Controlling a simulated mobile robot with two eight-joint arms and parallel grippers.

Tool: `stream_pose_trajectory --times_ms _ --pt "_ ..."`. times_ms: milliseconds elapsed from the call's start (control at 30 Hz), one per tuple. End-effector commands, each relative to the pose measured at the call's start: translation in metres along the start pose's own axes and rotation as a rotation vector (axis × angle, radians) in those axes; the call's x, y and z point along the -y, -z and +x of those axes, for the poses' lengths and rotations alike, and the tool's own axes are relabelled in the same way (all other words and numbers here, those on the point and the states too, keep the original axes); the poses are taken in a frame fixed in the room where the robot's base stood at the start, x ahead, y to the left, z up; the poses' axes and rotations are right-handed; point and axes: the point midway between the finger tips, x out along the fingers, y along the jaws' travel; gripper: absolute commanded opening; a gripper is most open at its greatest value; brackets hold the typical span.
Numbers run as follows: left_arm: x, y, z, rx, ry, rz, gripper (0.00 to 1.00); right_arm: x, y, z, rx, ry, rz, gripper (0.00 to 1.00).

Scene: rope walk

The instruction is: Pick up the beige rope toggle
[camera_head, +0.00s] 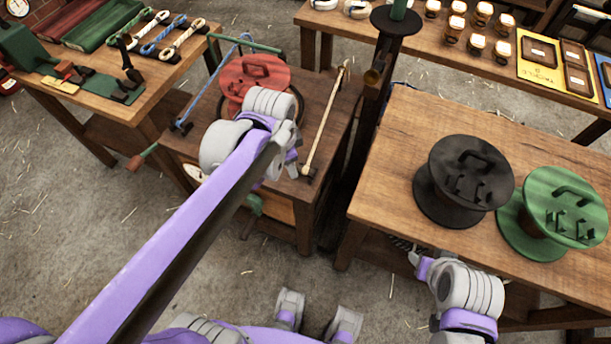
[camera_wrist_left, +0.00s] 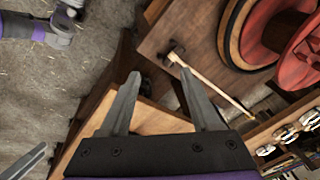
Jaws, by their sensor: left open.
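The beige rope (camera_head: 327,122) stretches along the right side of the middle table. A small dark piece (camera_head: 308,172), which I take to be its toggle, sits at its near end by the table's front edge. In the left wrist view the rope (camera_wrist_left: 212,87) runs away from this dark toggle (camera_wrist_left: 173,50). My left gripper (camera_wrist_left: 159,76) is open and empty, its fingertips pointing towards the table corner, with the toggle just beyond the right fingertip. In the head view my left arm hides most of that gripper.
A red spool (camera_head: 254,75) stands on the middle table beside a blue rope (camera_head: 213,85). Black (camera_head: 463,175) and green (camera_head: 555,208) spools stand on the right table. A dark post (camera_head: 372,100) rises behind the beige rope. Bare floor lies in front.

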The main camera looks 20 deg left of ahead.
Motion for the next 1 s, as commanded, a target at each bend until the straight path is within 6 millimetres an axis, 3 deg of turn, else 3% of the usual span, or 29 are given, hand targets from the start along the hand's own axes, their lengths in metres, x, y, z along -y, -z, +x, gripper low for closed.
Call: stream_pose_trajectory --times_ms 33,200,400,800,1000 --pt "0.011 0.011 0.019 0.022 -0.029 0.116 0.64 0.0 -0.009 0.013 0.006 0.0 0.0 0.5" --pt "0.041 0.038 0.059 0.065 -0.128 0.489 0.64 0.0 -0.021 0.033 0.013 0.0 0.0 0.5" --pt "0.058 0.055 0.089 0.074 -0.203 0.739 0.64 0.0 -0.028 0.043 0.017 0.0 0.0 0.5" --pt "0.052 0.05 0.14 0.072 -0.216 0.788 0.64 0.0 -0.032 0.051 0.019 0.0 0.0 0.5" --pt "0.049 0.047 0.154 0.072 -0.216 0.786 0.64 0.0 -0.033 0.052 0.02 0.0 0.0 0.5"
